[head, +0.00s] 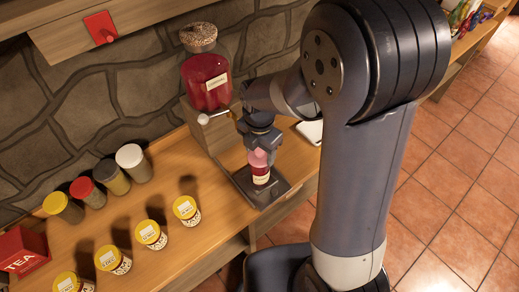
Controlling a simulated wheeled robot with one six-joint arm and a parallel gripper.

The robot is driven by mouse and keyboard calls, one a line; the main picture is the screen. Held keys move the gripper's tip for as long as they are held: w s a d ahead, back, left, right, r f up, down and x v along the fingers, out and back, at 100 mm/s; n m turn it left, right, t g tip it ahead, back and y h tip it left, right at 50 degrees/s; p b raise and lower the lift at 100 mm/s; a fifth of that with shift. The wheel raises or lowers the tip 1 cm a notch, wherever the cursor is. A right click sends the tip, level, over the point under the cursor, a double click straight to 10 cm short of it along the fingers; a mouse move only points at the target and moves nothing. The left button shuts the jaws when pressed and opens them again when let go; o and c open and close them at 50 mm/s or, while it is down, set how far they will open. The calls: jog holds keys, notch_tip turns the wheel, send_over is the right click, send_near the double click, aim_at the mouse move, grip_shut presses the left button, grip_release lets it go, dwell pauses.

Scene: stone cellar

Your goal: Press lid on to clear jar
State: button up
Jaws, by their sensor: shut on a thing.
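A small clear jar (261,174) with red contents and a pale label stands upright on a dark square base on the counter. A pink lid (258,157) is at the jar's top, directly under my gripper (260,148). My gripper points down and is shut on the pink lid. The fingertips are small and partly hidden by the wrist. I cannot tell whether the lid is fully seated or a thin gap is left.
A red-filled dispenser (206,80) stands behind the jar, its lever close to my wrist. Several yellow-lidded cups (150,235) stand at the front left, with lidded jars (88,192) behind them. A red tea box (22,250) is at far left. Free counter lies between cups and dispenser.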

jog(key=o, duration=1)
jog(key=shift+o, duration=0.6)
jog(key=shift+o, duration=1.1)
jog(key=shift+r, duration=0.1)
jog(key=shift+r+p, duration=2.75)
jog(key=shift+r, duration=0.7)
jog(key=shift+c, duration=0.3)
